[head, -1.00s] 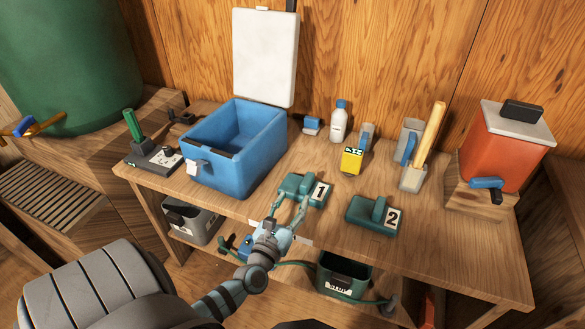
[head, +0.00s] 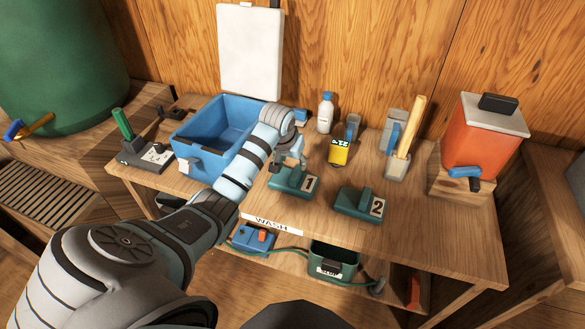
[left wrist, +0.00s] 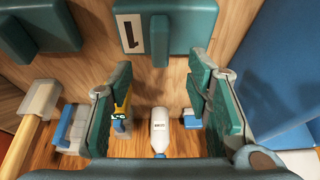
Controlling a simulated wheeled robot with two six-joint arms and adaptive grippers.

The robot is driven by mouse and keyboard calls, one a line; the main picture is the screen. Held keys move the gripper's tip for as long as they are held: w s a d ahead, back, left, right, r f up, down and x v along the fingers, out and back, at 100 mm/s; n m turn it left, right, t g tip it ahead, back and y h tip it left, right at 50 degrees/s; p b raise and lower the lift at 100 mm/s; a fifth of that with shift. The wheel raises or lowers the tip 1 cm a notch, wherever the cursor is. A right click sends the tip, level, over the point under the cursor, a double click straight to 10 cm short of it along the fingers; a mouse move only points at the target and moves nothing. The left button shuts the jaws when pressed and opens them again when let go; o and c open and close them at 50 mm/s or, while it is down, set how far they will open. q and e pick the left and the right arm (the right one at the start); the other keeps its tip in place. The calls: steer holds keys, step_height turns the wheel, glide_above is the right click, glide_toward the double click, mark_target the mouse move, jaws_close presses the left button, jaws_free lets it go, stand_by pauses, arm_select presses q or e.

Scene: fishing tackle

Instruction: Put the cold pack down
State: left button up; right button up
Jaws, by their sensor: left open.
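Two teal packs with upright handles rest on the wooden bench. The pack marked 1 (head: 290,183) lies at the front middle, and the pack marked 2 (head: 355,206) lies to its right. My left gripper (head: 290,160) is open and empty, just behind and above pack 1; the arm partly hides it. In the left wrist view, the open fingers (left wrist: 158,85) are spread wide with nothing between them. Pack 1 (left wrist: 190,30) shows at the top of that view, apart from the fingers, and part of pack 2 (left wrist: 45,30) shows at the upper left.
A blue open cooler (head: 187,138) with a raised white lid (head: 250,50) stands left. Behind the gripper are a white bottle (head: 325,118) and a yellow-fronted item (head: 338,151). An orange dispenser (head: 486,140) stands right. The bench front right of pack 2 is clear.

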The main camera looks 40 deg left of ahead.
mark_target(296, 172)
arm_select(q)
steer(key=b+x, duration=0.3)
steer(key=x, duration=0.6)
steer(key=shift+w+f, duration=0.15)
steer(key=shift+w, duration=0.1)
steer(key=shift+a, duration=0.1)
jaws_close()
